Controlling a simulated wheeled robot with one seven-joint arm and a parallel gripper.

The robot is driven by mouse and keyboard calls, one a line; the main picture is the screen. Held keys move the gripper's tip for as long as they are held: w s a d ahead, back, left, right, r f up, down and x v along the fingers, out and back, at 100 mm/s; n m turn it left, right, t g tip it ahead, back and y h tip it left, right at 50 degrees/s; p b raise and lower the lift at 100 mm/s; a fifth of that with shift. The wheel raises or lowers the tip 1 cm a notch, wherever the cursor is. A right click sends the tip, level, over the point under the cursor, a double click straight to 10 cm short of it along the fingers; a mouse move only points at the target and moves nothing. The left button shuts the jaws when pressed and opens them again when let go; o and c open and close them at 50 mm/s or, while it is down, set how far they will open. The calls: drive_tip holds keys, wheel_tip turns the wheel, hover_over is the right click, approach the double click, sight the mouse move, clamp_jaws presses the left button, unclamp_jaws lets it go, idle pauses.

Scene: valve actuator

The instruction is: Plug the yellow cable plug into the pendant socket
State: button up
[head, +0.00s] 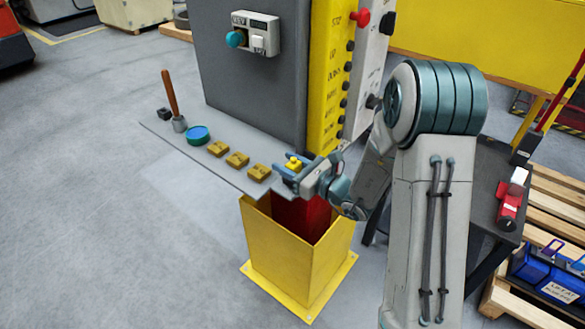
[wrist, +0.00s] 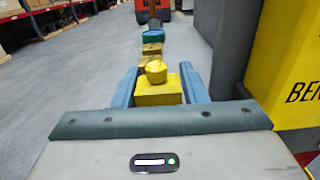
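A bright yellow block with a round yellow knob on top (wrist: 157,92), which looks like the cable plug, sits between the two blue fingers of my gripper (wrist: 158,78). In the head view the yellow piece (head: 294,163) shows between the fingers of my gripper (head: 290,166), at the near right end of a grey shelf. The fingers stand close along both sides of it; whether they press on it I cannot tell. No cable is clear. I cannot make out a socket on the yellow button panel (head: 328,75).
Several brownish-yellow blocks (head: 237,159), a teal round dish (head: 198,134) and a wooden-handled tool (head: 171,95) stand along the grey shelf (head: 160,135). A grey cabinet (head: 250,85) rises behind it. A yellow open bin (head: 285,260) stands below my gripper.

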drive_tip(key=c, duration=0.5)
drive_tip(key=shift+r, duration=0.15)
